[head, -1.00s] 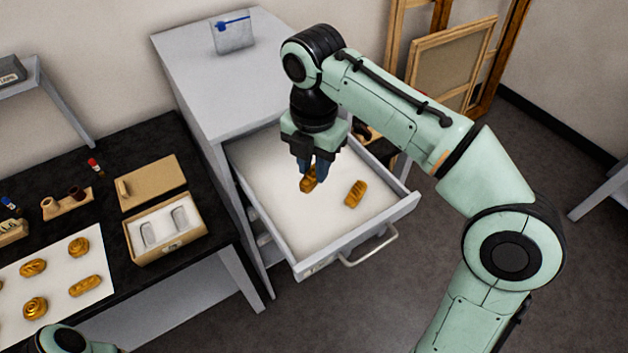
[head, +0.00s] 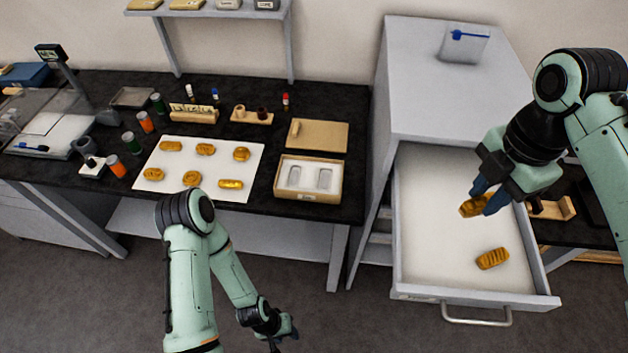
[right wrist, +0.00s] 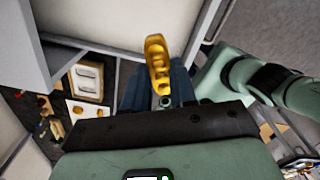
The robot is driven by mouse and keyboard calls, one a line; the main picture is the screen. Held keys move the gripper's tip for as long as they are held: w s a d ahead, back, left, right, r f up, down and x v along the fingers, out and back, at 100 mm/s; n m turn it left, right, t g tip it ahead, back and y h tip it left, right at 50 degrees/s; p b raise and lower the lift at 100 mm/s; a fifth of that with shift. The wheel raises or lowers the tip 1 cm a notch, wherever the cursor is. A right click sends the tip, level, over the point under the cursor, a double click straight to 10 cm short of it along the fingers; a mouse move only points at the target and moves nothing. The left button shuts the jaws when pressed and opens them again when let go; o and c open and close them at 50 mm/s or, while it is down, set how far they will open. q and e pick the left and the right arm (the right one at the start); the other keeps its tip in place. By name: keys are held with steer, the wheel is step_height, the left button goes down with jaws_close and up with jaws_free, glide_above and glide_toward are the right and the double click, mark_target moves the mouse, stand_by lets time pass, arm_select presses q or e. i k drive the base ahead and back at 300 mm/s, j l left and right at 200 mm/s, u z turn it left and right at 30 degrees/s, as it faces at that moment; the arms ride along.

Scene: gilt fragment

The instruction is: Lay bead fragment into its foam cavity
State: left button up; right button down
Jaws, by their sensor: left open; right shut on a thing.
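My right gripper (head: 484,200) is shut on a gilt fragment (head: 470,208), over the open drawer. In the right wrist view the held fragment (right wrist: 157,66) shows a row of rounded lumps, like beads, and sticks out beyond the fingers. A second gilt fragment (head: 492,258) lies on the drawer floor, apart from the gripper. The open box (head: 306,196) on the black bench holds white foam with two empty-looking cavities (head: 294,177) (head: 324,180). The box also shows in the right wrist view (right wrist: 87,80). My left gripper (head: 284,337) is open, low in front of the bench.
The drawer (head: 425,262) is pulled out from a grey cabinet (head: 425,85). On the bench, a white sheet (head: 213,150) carries several gilt fragments, and a tan lid (head: 318,135) lies behind the box. Bottles, a scale and small stands fill the bench's left part.

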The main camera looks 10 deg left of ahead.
mark_target(296, 178)
steer(key=j+u, duration=0.1)
steer(key=u, duration=0.3)
steer(key=j+u, duration=0.15)
steer(key=u, duration=0.25)
steer(key=i+u, duration=0.15)
steer(key=u, duration=0.25)
steer(key=i+j, duration=0.15)
steer(key=j, duration=0.1)
